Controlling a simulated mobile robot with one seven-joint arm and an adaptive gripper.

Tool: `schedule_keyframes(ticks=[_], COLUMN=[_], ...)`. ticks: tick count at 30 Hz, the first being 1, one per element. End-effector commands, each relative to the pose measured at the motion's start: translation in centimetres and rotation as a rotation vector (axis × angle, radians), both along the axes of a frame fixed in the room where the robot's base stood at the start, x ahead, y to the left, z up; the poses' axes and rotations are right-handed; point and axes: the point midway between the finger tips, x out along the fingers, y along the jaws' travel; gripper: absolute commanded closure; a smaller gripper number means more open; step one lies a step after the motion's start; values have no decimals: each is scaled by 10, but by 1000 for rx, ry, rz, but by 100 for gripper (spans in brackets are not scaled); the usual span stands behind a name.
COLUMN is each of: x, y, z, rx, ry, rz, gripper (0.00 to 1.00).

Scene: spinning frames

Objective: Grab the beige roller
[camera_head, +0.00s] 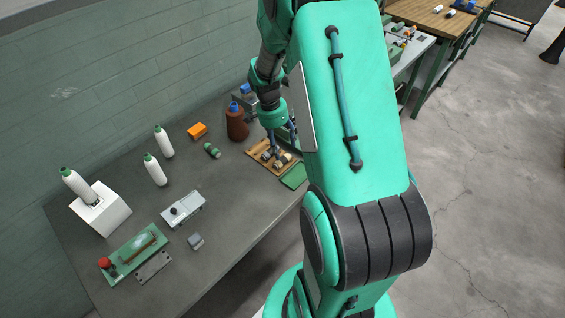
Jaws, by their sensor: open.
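A small tan wooden tray (254,151) lies near the right edge of the grey workbench. A few small roller-like pieces (283,160) sit on it, pale and dark, too small to tell apart. I cannot make out for sure which one is the beige roller. My gripper (273,156) points down over the tray, open, with its fingers close to these pieces. I cannot tell whether the fingers touch one. My own arm hides part of the bench to the right of the tray.
A brown bottle (236,123) stands close behind the tray. A green pad (294,175) lies in front of it. A green cylinder (212,150), an orange block (197,131) and white bottles (155,170) stand farther left. The front middle of the bench (235,215) is clear.

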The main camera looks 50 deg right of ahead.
Motion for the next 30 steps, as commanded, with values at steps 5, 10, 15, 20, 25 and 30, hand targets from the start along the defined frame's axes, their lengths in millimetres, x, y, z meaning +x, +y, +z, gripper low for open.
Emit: schedule_keyframes(ticks=[5,10,15,20,25,30], x=[-2,-3,-3,-3,-5,-8], y=[-1,-2,-2,-2,-2,-2], z=[-16,-19,-19,-22,-38,-58], rx=[0,0,0,0,1,1], ry=[0,0,-1,0,0,1], rz=[0,0,0,-1,-1,-2], gripper=[38,38,38,38,38,38])
